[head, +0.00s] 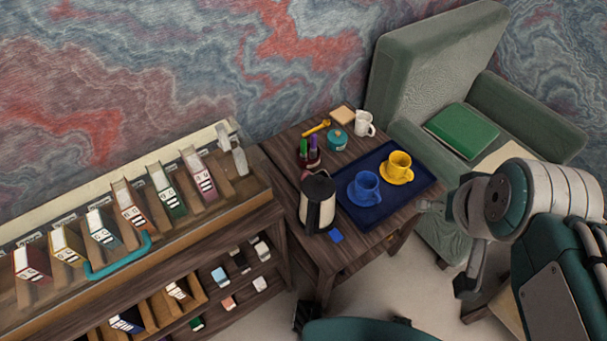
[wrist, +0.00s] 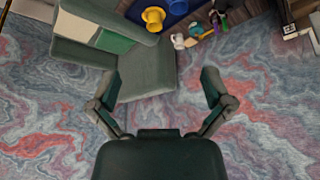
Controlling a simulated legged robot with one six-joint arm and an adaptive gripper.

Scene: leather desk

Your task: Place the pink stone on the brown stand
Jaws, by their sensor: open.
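A small salmon-pink piece (head: 229,303), which may be the pink stone, lies on the lower shelf of the left cabinet among several small pale and dark pieces. I cannot tell its exact shape. No brown stand is clear; a flat tan square (head: 342,115) at the back of the side table may be it. My gripper (wrist: 160,80) is open and empty in the wrist view, its fingers spread wide with an armchair and patterned wall beyond. In the head view my arm is at the right, beside the armchair and far from the pink piece.
The side table (head: 291,142) holds a kettle (head: 318,203), a blue tray (head: 411,204) with blue (head: 364,190) and yellow (head: 398,168) cups, a white jug (head: 364,123) and bottles. The cabinet top holds several boxes and a teal handle (head: 118,258). A green armchair (head: 420,80) stands behind.

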